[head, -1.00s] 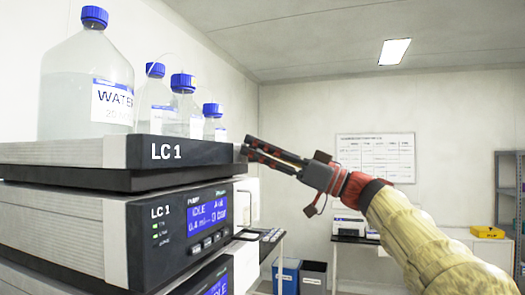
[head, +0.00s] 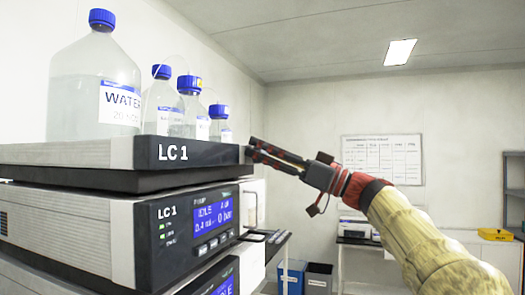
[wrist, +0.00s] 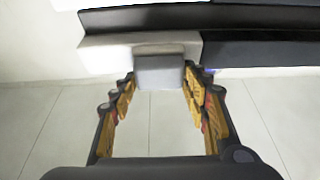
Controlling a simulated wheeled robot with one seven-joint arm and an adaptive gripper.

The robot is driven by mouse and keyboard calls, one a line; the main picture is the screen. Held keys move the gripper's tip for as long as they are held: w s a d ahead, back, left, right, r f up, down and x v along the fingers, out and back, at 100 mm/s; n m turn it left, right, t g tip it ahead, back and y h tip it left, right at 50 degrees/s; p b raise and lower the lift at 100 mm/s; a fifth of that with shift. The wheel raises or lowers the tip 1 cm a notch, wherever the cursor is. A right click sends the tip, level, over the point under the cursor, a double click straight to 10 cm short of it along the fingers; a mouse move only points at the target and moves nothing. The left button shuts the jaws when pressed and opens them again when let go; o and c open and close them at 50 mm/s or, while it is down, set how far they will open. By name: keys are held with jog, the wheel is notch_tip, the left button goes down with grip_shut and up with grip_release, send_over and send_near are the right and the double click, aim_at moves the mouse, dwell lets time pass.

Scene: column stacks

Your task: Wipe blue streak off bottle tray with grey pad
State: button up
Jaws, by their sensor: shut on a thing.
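The bottle tray (head: 60,154), marked LC 1, sits on top of the stack at left in the head view and carries several blue-capped bottles. My gripper (head: 251,149) is just right of the tray's far right end. In the wrist view my gripper (wrist: 160,78) is shut on the grey pad (wrist: 158,72), a small block between its fingertips. The pad overlaps the pale edge piece (wrist: 100,54) in that view; I cannot tell whether it touches. The pad is not distinguishable in the head view. I see no clear blue streak on the tray.
The LC 1 instrument (head: 75,218) with a lit blue display stands under the tray. The largest bottle (head: 75,110), labelled WATER, is nearest. Behind are a wall chart (head: 383,160), bins (head: 318,277) and a yellow box (head: 495,234). Space right of the stack is open.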

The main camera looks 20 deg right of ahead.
jog(key=w+d+p, duration=0.1)
jog(key=w+d, duration=0.2)
jog(key=w, duration=0.2)
jog(key=shift+w+d, duration=0.25)
jog(key=shift+d, duration=0.15)
dwell(0.4)
jog(key=s+a+b, duration=0.1)
jog(key=b, duration=0.1)
jog(key=s+a+b, duration=0.1)
jog(key=s+b, duration=0.1)
jog(key=shift+s+a, duration=0.25)
jog(key=shift+a, duration=0.05)
jog(key=shift+s+a+f+b, duration=0.15)
jog(key=shift+s+a+b, duration=0.4)
jog(key=shift+b, duration=0.45)
jog(key=shift+s+a+b, duration=0.3)
jog(key=shift+s+b, duration=0.2)
jog(key=shift+s, duration=0.05)
jog(key=shift+s+a+b, duration=0.3)
jog(key=shift+s+b, duration=0.2)
jog(key=shift+s, duration=0.05)
jog(key=shift+d, duration=0.1)
